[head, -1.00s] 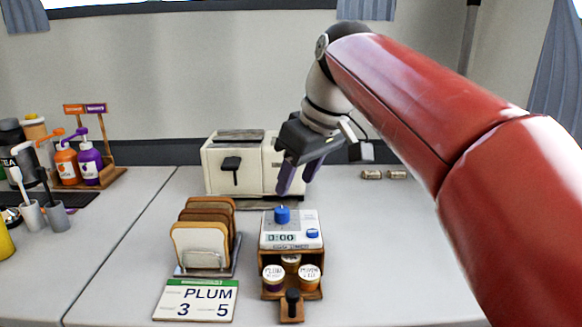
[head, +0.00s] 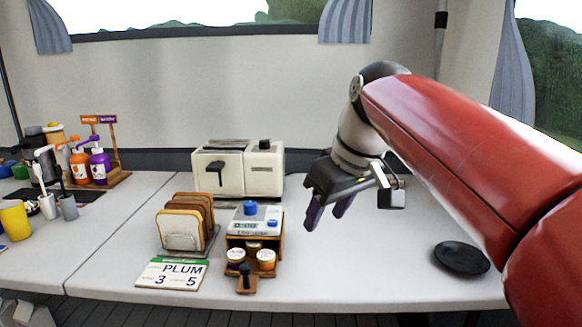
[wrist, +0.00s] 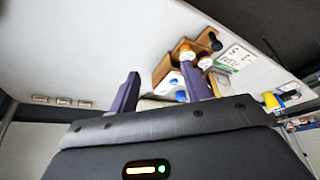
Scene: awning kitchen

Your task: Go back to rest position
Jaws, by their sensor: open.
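My gripper (head: 326,214) hangs over the table to the right of the egg timer, with its purple fingers pointing down. It is open and empty. In the wrist view the two purple fingers (wrist: 165,95) stand apart with nothing held between them. The egg timer (head: 256,218) sits on a small wooden box with several jars, and the timer also shows beyond the fingers in the wrist view (wrist: 172,82). My red arm reaches in from the right and hides part of the table behind it.
A cream toaster (head: 238,170) stands at the back. A black plate (head: 462,257) lies at the right. Sauce bottles (head: 90,163) stand at the far left. The table's front middle-right is clear.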

